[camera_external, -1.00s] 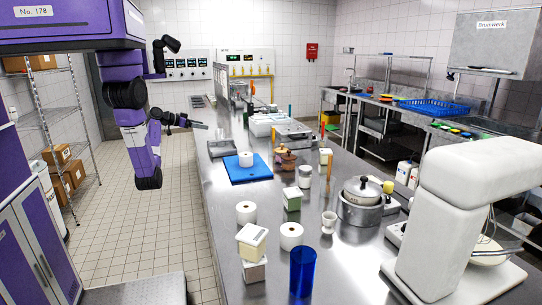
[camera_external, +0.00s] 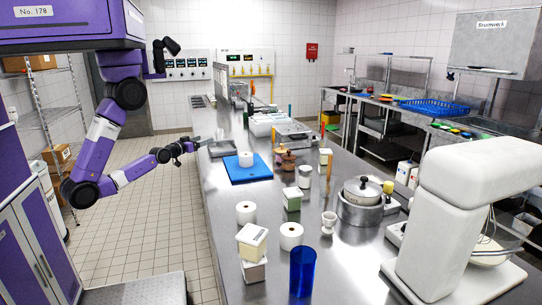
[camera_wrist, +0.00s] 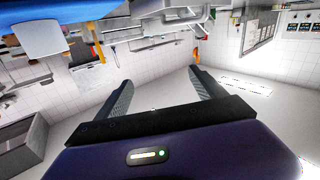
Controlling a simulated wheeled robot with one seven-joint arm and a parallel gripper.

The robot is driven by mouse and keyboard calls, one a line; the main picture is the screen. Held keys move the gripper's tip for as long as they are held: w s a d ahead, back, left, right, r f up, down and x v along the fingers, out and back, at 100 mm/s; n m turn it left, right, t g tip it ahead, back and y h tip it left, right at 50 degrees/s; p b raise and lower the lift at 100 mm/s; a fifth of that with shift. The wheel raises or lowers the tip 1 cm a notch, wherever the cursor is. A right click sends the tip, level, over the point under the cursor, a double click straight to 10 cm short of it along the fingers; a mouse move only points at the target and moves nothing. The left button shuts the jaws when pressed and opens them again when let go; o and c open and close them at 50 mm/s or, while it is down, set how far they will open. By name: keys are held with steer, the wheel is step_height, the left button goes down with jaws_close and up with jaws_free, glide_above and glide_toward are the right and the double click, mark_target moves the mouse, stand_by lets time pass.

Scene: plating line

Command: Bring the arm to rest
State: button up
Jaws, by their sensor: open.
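My arm is purple and white and hangs folded at the left in the external view, with its forearm reaching right. My gripper (camera_external: 200,143) is at the left edge of the steel counter (camera_external: 225,215), close to a grey tray (camera_external: 221,148). In the wrist view my gripper (camera_wrist: 160,92) shows two dark fingers spread apart with nothing between them. The external view does not show clearly whether the fingers touch the counter edge or the tray.
A blue board (camera_external: 243,173) with a white roll (camera_external: 246,159) lies right of my gripper. Jars, a pot (camera_external: 361,205), a blue cup (camera_external: 303,271) and a white mixer (camera_external: 446,215) stand on the counter. The tiled floor (camera_external: 150,230) left of the counter is clear.

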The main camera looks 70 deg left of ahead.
steer(key=s+d+f+m+h, duration=0.2)
steer(key=s+d+m+h, duration=0.2)
steer(key=d, duration=0.7)
steer(key=s+d+f+m+h, duration=0.3)
steer(key=s+d+h, duration=0.4)
steer(key=d, duration=0.5)
steer(key=shift+f+m, duration=0.2)
steer(key=shift+m, duration=0.5)
